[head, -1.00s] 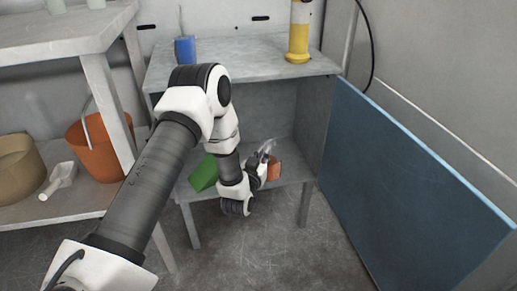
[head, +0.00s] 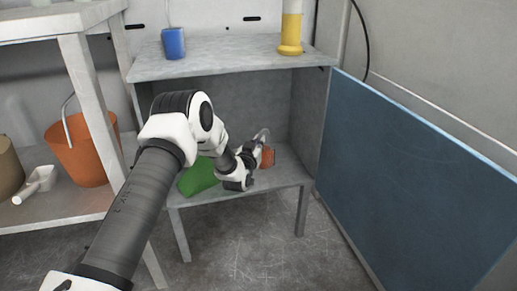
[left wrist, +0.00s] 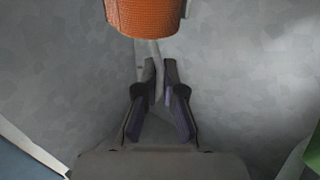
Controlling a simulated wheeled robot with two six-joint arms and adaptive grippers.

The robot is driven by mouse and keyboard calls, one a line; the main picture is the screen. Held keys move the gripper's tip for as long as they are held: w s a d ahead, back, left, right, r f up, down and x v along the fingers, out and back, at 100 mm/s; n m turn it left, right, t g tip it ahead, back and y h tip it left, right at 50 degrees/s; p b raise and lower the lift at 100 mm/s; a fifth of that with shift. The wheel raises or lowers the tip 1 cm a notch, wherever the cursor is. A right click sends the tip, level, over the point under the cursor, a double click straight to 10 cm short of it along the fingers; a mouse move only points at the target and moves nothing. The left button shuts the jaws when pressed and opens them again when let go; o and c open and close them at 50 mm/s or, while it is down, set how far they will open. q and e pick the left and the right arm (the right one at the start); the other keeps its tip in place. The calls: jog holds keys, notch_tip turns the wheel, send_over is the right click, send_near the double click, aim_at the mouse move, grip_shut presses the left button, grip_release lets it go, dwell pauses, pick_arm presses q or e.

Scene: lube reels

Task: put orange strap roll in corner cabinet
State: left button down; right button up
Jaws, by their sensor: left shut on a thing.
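The orange strap roll (head: 268,157) is inside the corner cabinet, over its lower shelf; I cannot tell whether it touches the shelf. It also shows at the top of the left wrist view (left wrist: 146,16), with a pale strap tail hanging from it. My left gripper (left wrist: 160,66) is shut on this tail, with the roll just beyond the fingertips. In the head view the left gripper (head: 261,143) is beside the roll, partly hidden by my wrist. The corner cabinet (head: 240,68) is open, and its blue door (head: 420,170) is swung out to the right. My right gripper is not in view.
A green object (head: 198,177) lies on the cabinet's lower shelf, left of my wrist. A blue cup (head: 173,43) and a yellow-and-white cylinder (head: 291,30) stand on top. An orange bucket (head: 80,150) and white scoop (head: 37,184) sit on the left rack.

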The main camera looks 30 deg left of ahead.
pick_arm(q)
jog(key=shift+r, duration=0.15)
jog(key=c, duration=1.3)
grip_release()
